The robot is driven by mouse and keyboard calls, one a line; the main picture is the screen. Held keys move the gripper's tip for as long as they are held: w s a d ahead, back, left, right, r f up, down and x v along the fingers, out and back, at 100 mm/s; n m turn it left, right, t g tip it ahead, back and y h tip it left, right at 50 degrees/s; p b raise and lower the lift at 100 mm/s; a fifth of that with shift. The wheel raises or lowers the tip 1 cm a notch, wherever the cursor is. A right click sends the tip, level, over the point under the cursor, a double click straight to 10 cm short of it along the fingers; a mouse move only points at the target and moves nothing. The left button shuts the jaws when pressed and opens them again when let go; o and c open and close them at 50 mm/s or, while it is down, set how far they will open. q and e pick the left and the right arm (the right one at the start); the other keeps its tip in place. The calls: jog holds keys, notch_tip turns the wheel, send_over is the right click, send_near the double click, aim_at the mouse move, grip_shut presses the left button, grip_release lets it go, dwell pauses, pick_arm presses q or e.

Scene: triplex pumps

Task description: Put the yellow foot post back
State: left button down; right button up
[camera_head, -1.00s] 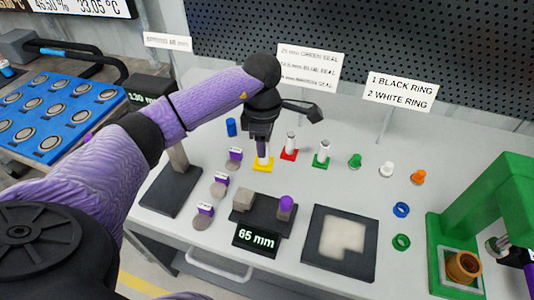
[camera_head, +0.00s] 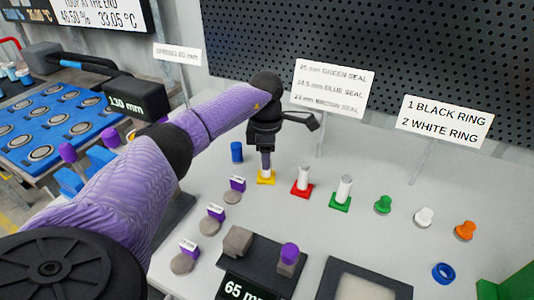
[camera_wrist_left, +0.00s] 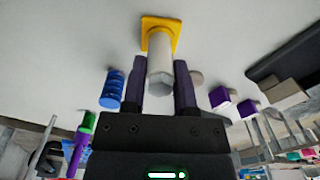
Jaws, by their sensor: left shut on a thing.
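The yellow foot post (camera_head: 266,178) has a yellow square base and a pale cylinder. It is at the left end of a row with a red foot post (camera_head: 302,181) and a green foot post (camera_head: 342,190). My left gripper (camera_head: 266,157) points down over it and is shut on its cylinder. In the left wrist view the pale post (camera_wrist_left: 160,75) is between the dark fingers, with the yellow base (camera_wrist_left: 161,26) beyond it. The base appears at the table surface; exact contact is hard to tell. My right gripper is not clearly in view.
A blue cylinder (camera_head: 237,152) stands left of the post. Green (camera_head: 383,204), white (camera_head: 424,217) and orange (camera_head: 465,230) pieces stand to the right. Purple-tagged discs and a 65 mm block (camera_head: 245,287) are in front. Sign stands rise behind.

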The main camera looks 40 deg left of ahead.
pick_arm(q)
jog(key=c, duration=0.6)
grip_release()
jog(key=shift+o, duration=1)
notch_tip(320, 180, up, 12)
jog(key=p, duration=0.3)
jog(key=shift+p, duration=0.3)
pick_arm(e)
jog(key=shift+t, duration=0.3)
jog(key=w+a+r, duration=0.2)
jog(key=r, duration=0.1)
jog(key=shift+w+a+r, duration=0.1)
jog(key=shift+a+r, duration=0.05)
jog(key=shift+r, duration=0.05)
